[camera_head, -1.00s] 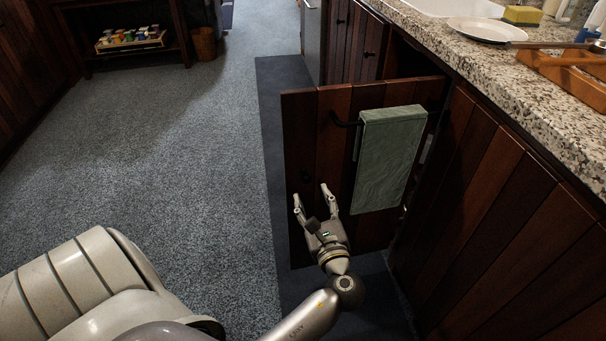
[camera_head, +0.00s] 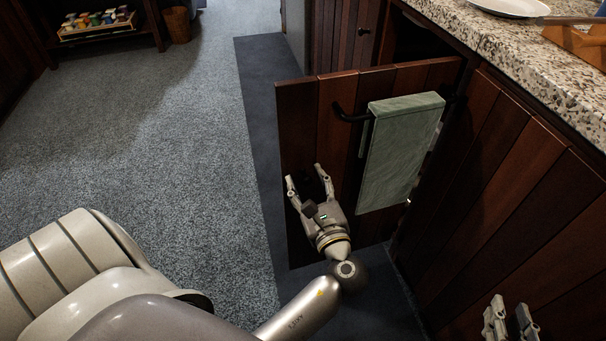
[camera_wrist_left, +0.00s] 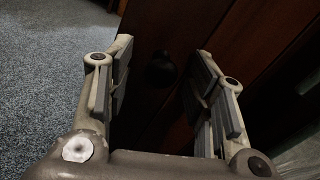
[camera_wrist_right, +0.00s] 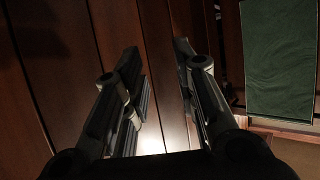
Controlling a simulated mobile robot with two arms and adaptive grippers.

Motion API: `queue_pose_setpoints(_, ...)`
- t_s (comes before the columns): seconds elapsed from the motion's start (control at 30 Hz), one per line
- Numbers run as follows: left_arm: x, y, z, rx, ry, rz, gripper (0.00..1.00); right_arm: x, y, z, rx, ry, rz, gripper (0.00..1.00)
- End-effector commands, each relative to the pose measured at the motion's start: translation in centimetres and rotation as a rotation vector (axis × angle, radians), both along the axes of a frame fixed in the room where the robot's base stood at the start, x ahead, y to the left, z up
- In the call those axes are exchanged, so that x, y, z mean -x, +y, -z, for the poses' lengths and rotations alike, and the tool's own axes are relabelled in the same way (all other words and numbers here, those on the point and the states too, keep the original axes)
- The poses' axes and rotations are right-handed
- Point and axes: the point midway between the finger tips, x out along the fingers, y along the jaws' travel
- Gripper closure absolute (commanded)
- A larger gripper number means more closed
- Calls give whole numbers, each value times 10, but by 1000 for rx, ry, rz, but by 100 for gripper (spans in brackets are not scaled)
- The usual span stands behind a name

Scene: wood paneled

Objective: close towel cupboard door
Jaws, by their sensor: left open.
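The cupboard door (camera_head: 297,120) is dark wood planks and stands swung out from the cabinet front. A green towel (camera_head: 402,150) hangs on a black bar (camera_head: 350,116) across its face. My left gripper (camera_head: 305,178) is open in front of the door's lower free-edge side, left of the towel. A dark round knob (camera_wrist_left: 160,70) shows between its fingers in the left wrist view, not gripped. My right gripper (camera_head: 509,306) is at the bottom right, by the neighbouring cabinet front. Its fingers are apart and empty in the right wrist view, where the towel (camera_wrist_right: 280,60) hangs at the upper right.
The granite counter (camera_head: 500,50) runs along the right, with a plate (camera_head: 510,6) and a wooden rack (camera_head: 578,42) on it. The cabinet opening (camera_head: 415,40) behind the door is dark. Carpet (camera_head: 170,140) left of the door is clear.

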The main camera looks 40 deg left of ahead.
Motion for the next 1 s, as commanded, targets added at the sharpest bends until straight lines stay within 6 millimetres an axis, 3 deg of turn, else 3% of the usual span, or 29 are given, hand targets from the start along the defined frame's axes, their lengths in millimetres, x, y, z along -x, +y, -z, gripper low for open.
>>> queue_pose_setpoints(0.47, 2, -3, 0, 0, 0, -1, 51, -5, 2, -8, -11, -48, -3, 73)
queue_pose_setpoints(0.83, 2, -2, 0, 0, 0, -1, 99, -5, 3, -8, -11, -46, -3, 73)
queue_pose_setpoints(1.0, 2, -2, 0, 0, 0, -1, 100, -5, 3, -8, -11, -46, -3, 73)
